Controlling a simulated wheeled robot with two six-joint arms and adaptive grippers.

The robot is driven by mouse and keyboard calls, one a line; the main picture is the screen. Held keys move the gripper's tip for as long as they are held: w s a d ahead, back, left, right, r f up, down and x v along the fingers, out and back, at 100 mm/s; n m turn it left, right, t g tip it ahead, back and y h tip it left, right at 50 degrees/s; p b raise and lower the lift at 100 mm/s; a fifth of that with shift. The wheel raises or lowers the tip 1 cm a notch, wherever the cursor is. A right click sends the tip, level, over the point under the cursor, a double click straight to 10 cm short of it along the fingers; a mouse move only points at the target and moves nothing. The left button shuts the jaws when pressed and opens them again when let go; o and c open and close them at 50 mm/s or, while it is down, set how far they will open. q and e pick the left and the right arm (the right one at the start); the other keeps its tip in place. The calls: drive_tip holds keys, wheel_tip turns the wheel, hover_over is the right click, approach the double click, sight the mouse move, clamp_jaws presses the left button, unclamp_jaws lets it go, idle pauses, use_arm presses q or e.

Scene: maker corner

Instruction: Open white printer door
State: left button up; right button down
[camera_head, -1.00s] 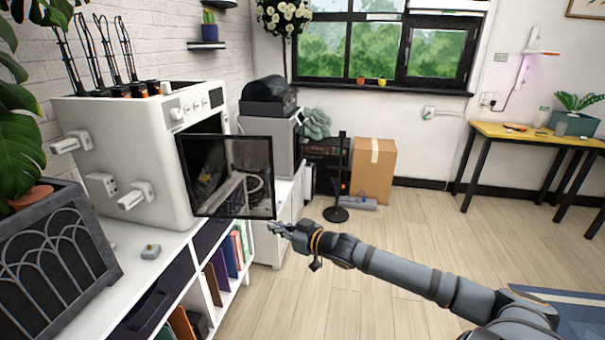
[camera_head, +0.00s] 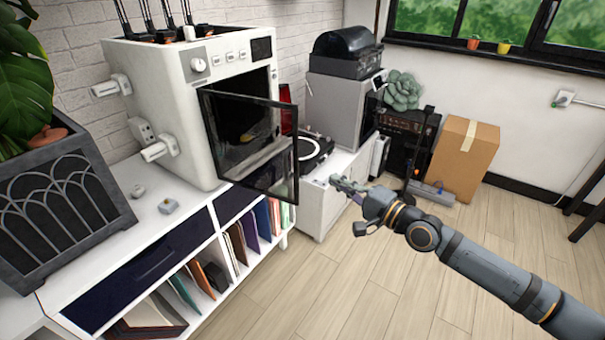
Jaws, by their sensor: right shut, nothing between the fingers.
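The white printer (camera_head: 165,95) stands on the white shelf unit at the left, with knobs and buttons on its upper front. Its dark-framed glass door (camera_head: 250,145) stands swung out from the front, hinged on the left side, and part of the dark inside shows above and behind it. My right gripper (camera_head: 341,183) is to the right of the door's free edge, apart from it in the picture. It is shut and empty. My left gripper is not in view.
The white shelf unit (camera_head: 85,255) with books and a dark drawer runs below the printer. A turntable (camera_head: 313,150) sits on a low white cabinet behind the door. A cardboard box (camera_head: 455,155) stands further back. The wooden floor (camera_head: 310,290) in front is clear.

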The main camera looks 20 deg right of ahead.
use_arm(q)
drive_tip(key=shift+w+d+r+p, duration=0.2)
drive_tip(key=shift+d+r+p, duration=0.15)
drive_tip(key=shift+p, duration=0.1)
use_arm(e)
drive_tip(key=w+a, duration=0.6)
drive_tip(key=a, duration=0.2)
drive_tip(key=shift+w, duration=0.3)
